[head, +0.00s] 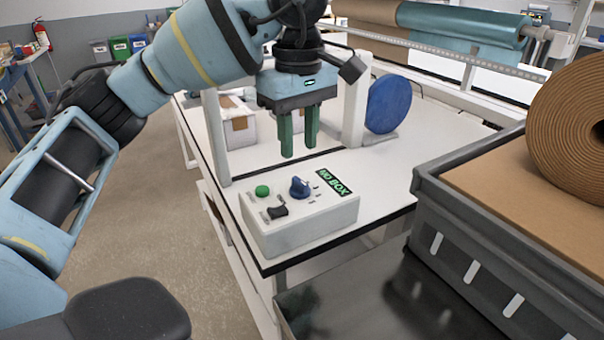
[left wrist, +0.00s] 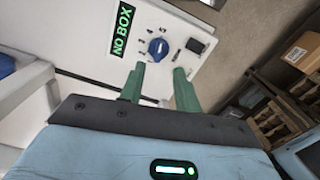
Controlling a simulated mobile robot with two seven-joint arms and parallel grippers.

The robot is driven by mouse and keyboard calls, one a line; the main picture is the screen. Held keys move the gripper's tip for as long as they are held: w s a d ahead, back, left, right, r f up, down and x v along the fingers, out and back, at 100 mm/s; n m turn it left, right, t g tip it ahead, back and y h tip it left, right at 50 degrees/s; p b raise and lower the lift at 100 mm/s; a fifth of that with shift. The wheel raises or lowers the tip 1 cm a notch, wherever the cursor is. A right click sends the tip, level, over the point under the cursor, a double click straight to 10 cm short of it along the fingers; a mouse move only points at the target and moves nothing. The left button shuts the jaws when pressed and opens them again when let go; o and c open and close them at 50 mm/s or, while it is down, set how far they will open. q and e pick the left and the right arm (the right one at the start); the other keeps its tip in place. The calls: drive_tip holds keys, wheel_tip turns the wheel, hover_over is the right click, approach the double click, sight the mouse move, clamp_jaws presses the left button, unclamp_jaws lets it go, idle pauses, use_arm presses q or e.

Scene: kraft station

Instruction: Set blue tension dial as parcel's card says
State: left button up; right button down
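The blue tension dial (head: 299,187) is on top of a white control box (head: 305,222) at the table's near corner. My left gripper (head: 299,154) has green fingers, apart and empty, above and behind the dial. A parcel (head: 238,125) stands on the table behind my gripper; no card on it is legible. My right gripper is not in view.
A large blue disc (head: 388,104) stands on the table beside a white post (head: 355,100). A grey crate (head: 520,255) with a brown paper roll (head: 575,130) is at the right. The white table top (head: 420,140) is clear between box and disc.

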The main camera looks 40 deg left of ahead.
sight(300, 181)
use_arm(q)
wheel_tip(300, 181, down, 7)
drive_tip(key=shift+w+f, duration=0.1)
idle(0.3)
clamp_jaws()
